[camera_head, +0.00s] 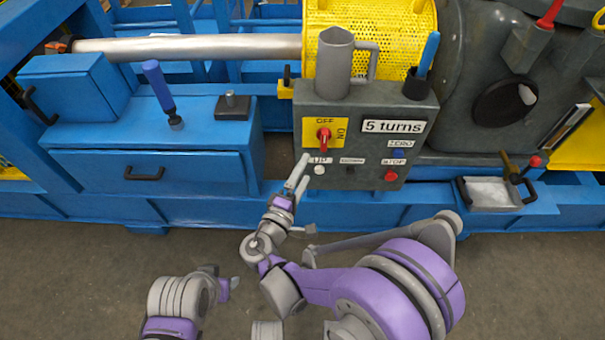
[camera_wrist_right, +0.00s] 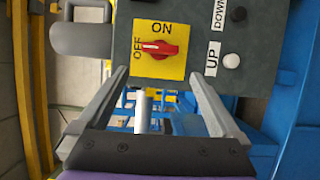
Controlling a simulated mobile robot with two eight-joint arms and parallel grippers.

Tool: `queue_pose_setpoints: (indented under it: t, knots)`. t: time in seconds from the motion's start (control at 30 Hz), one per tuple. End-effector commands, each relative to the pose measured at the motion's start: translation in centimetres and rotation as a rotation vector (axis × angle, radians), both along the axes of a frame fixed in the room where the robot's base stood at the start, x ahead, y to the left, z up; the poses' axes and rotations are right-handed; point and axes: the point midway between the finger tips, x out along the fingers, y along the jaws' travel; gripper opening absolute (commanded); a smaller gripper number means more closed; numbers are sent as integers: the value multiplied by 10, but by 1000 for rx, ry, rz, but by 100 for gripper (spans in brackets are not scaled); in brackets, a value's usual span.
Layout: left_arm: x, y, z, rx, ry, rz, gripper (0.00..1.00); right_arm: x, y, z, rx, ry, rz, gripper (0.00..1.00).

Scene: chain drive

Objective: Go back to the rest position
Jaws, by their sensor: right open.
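My right gripper (camera_head: 300,172) is raised in front of the grey control box (camera_head: 420,112), near its lower left side by the UP label. In the right wrist view its two fingers (camera_wrist_right: 160,78) are spread apart with nothing held between them. The red switch knob (camera_wrist_right: 160,49) on its yellow plate lies beyond the fingertips in that view; it also shows in the head view (camera_head: 324,136). My left arm (camera_head: 180,298) is low at the bottom of the head view. Its gripper end (camera_head: 229,285) is small and unclear there.
The blue machine frame (camera_head: 180,215) runs across behind the arms, with a drawer (camera_head: 150,173) at left. The box bears a white button (camera_head: 320,170), a red button (camera_head: 390,174) and a grey jug (camera_head: 334,65). The grey floor (camera_head: 60,280) in front is clear.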

Motion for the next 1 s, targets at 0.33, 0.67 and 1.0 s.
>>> queue_pose_setpoints:
  t: [0.33, 0.67, 1.0]
  knots:
    - [0, 0, 0, 0, 0, 0, 50, 0, -5, 0, 9, 11, -8, 100]
    - [0, 0, 0, 0, 0, 0, 50, -36, -133, -17, 344, 306, -239, 100]
    - [0, 0, 0, 0, 0, 0, 50, -160, -205, -43, 934, 559, -496, 100]
